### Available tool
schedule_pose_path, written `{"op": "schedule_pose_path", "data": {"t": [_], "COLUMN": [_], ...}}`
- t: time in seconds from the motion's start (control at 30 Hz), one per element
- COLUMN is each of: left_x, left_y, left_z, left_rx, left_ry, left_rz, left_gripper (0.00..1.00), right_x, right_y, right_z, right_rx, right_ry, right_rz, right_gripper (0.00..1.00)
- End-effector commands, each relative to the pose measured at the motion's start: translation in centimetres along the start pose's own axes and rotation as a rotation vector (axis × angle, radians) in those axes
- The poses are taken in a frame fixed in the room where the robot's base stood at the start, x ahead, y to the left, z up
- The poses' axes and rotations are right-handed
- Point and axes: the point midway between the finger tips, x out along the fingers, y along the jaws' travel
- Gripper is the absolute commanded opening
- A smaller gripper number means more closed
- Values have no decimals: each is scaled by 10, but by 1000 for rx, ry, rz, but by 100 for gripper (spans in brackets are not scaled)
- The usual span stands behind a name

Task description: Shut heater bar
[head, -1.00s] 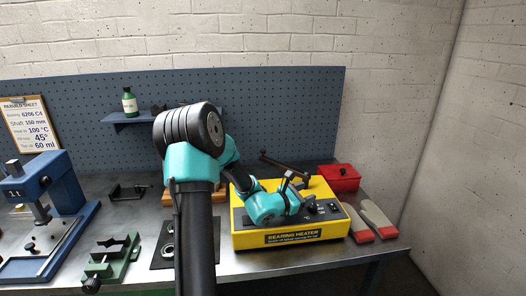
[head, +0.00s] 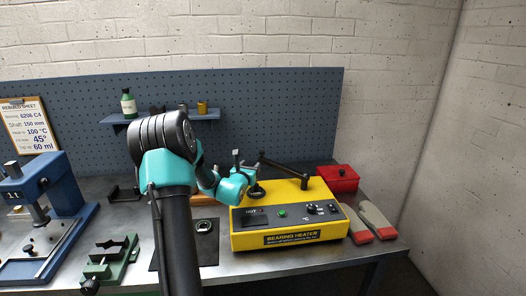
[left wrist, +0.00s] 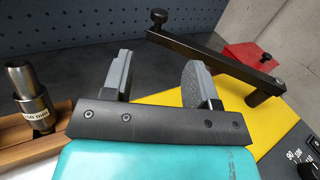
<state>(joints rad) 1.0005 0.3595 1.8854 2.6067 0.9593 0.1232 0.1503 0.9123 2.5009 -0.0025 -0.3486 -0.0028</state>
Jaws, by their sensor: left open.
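The yellow bearing heater (head: 270,238) stands on the bench. Its black heater bar (head: 285,167) is swung out on a pivot post at the heater's right rear, its free end pointing back and left. In the left wrist view, the bar (left wrist: 215,60) slants from upper left to the post at right, with a dark knob (left wrist: 158,18) at its free end. My left gripper (head: 246,162) is above the heater's left rear corner, left of the bar. Its jaws (left wrist: 157,78) are open with nothing between them, apart from the bar. My right gripper is not in view.
A red box (head: 338,179) and gloves (head: 378,220) lie right of the heater. A green fixture (head: 110,262) and a blue press (head: 45,215) stand left. A wooden holder with a metal piece (left wrist: 30,95) is left of my jaws.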

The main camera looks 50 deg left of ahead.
Motion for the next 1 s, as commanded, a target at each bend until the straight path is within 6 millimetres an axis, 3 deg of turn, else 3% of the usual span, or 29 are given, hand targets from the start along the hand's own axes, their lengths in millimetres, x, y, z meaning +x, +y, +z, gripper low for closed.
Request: {"op": "schedule_pose_path", "data": {"t": [1.0], "left_x": [145], "left_y": [-1], "left_z": [-1], "left_rx": [0], "left_ry": [1], "left_rz": [-1], "left_gripper": [54], "right_x": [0], "right_y": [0], "right_z": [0], "right_rx": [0], "right_ry": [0], "right_rz": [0], "right_gripper": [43]}}
